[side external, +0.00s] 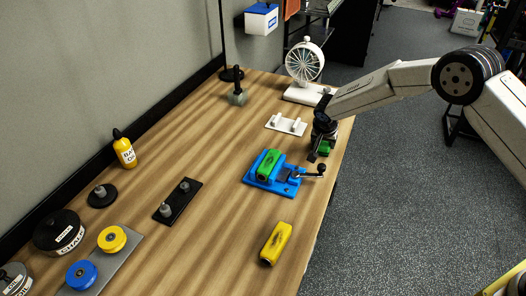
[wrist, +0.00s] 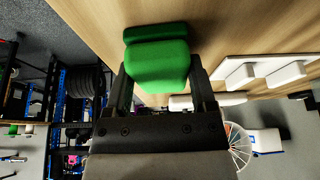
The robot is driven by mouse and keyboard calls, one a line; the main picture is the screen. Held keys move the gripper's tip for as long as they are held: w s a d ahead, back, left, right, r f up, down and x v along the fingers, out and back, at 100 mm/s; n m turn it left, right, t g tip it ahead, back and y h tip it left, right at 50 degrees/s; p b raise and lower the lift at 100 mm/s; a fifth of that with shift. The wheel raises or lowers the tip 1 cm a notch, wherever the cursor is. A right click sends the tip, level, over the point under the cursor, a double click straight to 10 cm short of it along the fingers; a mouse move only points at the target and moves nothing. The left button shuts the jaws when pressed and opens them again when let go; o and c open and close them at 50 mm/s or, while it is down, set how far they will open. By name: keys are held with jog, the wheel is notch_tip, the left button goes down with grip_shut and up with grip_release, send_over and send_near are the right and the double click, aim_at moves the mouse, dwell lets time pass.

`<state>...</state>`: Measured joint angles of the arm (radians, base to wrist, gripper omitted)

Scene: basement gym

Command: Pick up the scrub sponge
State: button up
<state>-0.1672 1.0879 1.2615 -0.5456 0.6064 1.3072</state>
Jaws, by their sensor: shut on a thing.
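The scrub sponge, a green block with a darker green layer (wrist: 157,68), sits between the two black fingers of my gripper (wrist: 160,82) in the wrist view. My gripper is shut on it, one finger on each side. In the side external view my gripper (side external: 317,150) points down near the right edge of the table, and a small part of the green sponge (side external: 324,147) shows beside the fingers. The rest of it is hidden by the gripper. I cannot tell whether the sponge touches the table.
A blue fixture (side external: 253,181) with a green block (side external: 268,163) and a lever stands left of my gripper on the wooden table (side external: 215,235). A white plate with pegs (side external: 286,127) and a white fan (side external: 305,62) are behind. A yellow block (side external: 276,243) lies in front.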

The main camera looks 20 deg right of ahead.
jog(key=shift+r, duration=0.1)
jog(key=shift+r, duration=0.5)
notch_tip(320, 180, up, 2)
jog(key=s+r, duration=0.9)
jog(key=s, duration=0.5)
jog(key=shift+d+r, duration=0.4)
jog(key=shift+d, duration=0.05)
